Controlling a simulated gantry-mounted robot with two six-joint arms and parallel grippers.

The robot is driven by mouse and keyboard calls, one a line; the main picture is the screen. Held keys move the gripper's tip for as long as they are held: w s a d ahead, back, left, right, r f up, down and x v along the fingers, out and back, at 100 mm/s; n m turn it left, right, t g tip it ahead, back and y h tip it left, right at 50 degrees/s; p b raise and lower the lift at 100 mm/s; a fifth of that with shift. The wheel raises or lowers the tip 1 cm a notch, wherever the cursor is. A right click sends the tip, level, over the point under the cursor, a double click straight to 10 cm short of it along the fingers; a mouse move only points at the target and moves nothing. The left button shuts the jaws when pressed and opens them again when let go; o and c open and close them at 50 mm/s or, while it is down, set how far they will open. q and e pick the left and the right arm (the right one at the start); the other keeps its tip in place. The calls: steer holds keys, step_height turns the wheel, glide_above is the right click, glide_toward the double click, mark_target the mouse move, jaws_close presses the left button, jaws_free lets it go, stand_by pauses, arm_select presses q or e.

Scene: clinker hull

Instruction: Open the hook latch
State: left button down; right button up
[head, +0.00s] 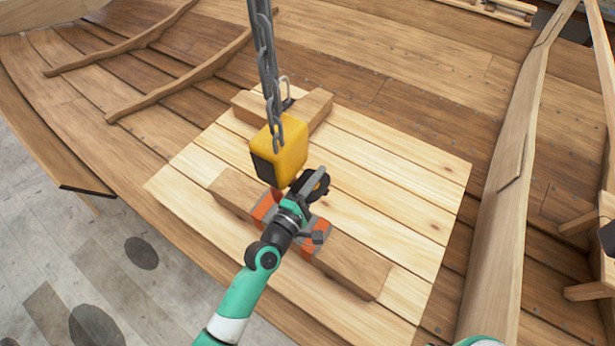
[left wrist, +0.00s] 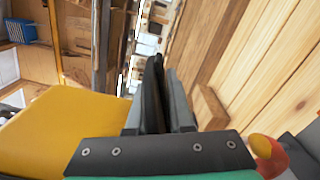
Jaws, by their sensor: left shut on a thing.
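A yellow hook block (head: 284,150) hangs on a grey chain (head: 265,50) over a pale plank panel (head: 400,190). It also fills the left of the left wrist view (left wrist: 60,130). The hook and its latch under the block cannot be made out; the block and my gripper cover that spot. My left gripper (head: 316,184) is close against the block's lower right side. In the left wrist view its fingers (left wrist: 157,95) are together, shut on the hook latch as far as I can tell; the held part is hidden. My right gripper is out of view.
A wooden beam (head: 350,265) with orange-and-grey fittings (head: 265,208) lies under my left wrist. Another beam (head: 313,108) with a metal loop (head: 287,90) lies behind the block. Curved ribs (head: 180,75) line the hull. The panel's right side is clear.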

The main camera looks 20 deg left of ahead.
arm_select(q)
steer(key=shift+r, duration=0.1)
stand_by(0.3)
steer(key=c, duration=0.9)
jaws_free()
steer(key=shift+c, duration=0.2)
steer(key=shift+s, duration=0.2)
steer(key=p+v, duration=0.1)
steer(key=v, duration=1)
steer(key=shift+s, duration=0.1)
